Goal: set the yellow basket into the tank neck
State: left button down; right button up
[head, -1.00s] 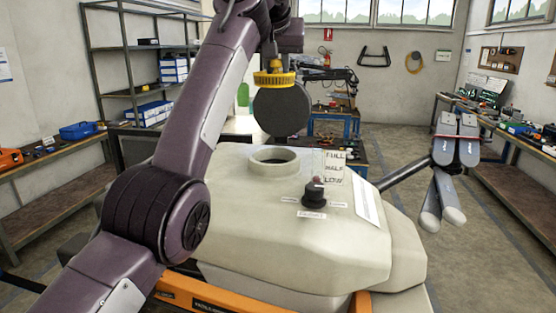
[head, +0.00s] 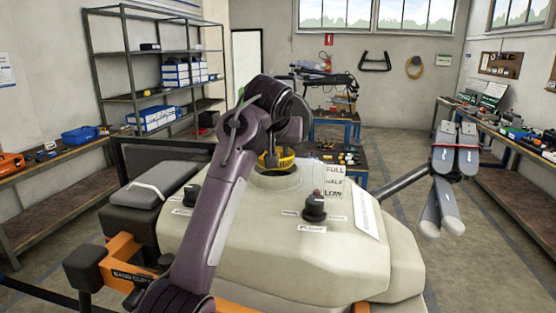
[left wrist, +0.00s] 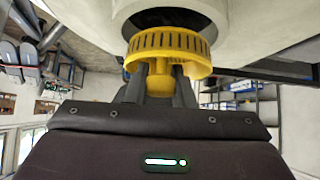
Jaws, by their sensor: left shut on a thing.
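The yellow basket (head: 286,160) is at the tank neck (head: 276,182) in the head view, partly hidden by my left arm. In the left wrist view its slotted yellow rim (left wrist: 165,42) stands close to the pale neck (left wrist: 215,12), apparently just clear of it. Its dark body appears to be inside the neck, though its depth is hidden. My left gripper (left wrist: 172,82) is shut on the basket's yellow middle part. My right gripper is not in view.
The pale tank (head: 290,245) has black knobs (head: 314,207) on top and a clear level gauge (head: 333,182) near the neck. A folded grey drone arm (head: 445,175) stands out at right. Shelving (head: 160,95) and benches are farther back.

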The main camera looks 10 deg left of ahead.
pick_arm(q)
jog(key=shift+f+p, duration=0.65)
jog(key=shift+f, duration=1.35)
jog(key=shift+f, duration=0.1)
jog(key=c, duration=1.3)
grip_release()
jog(key=shift+o, duration=0.2)
